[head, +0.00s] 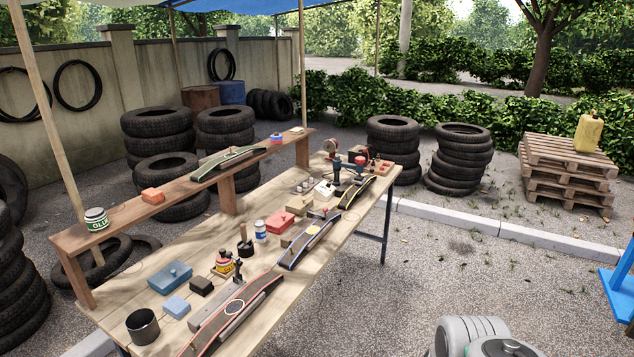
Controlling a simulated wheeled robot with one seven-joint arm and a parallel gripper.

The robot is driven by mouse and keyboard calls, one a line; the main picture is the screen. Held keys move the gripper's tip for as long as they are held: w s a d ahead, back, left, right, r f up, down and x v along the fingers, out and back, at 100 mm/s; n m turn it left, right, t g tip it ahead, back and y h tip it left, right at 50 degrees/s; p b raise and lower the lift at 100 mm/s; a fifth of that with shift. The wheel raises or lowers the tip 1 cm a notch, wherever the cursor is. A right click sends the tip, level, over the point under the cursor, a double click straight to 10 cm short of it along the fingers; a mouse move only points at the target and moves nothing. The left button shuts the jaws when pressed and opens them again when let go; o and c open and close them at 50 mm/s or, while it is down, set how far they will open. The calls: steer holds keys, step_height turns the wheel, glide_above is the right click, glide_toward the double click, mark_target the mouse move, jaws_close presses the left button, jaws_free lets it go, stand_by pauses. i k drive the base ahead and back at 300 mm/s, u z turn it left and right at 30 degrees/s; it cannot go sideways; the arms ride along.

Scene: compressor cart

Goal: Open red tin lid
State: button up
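A small red tin (280,221) sits on the wooden workbench near its middle, between a white-and-blue bottle and the curved wooden pieces. It looks like a low box with a flat top, and its lid appears closed, though it is small in this view. My gripper is not in view. A grey rounded part of my own body shows at the bottom right edge, well away from the tin.
The long workbench (140,281) holds a blue box (170,278), a dark cup (142,326), a white-and-blue bottle (260,231) and tools. An orange-red block (152,196) is on the raised shelf (130,216). Open gravel lies right of the bench.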

mark_target(280, 219)
steer(key=i, duration=2.7)
steer(key=u, duration=1.6)
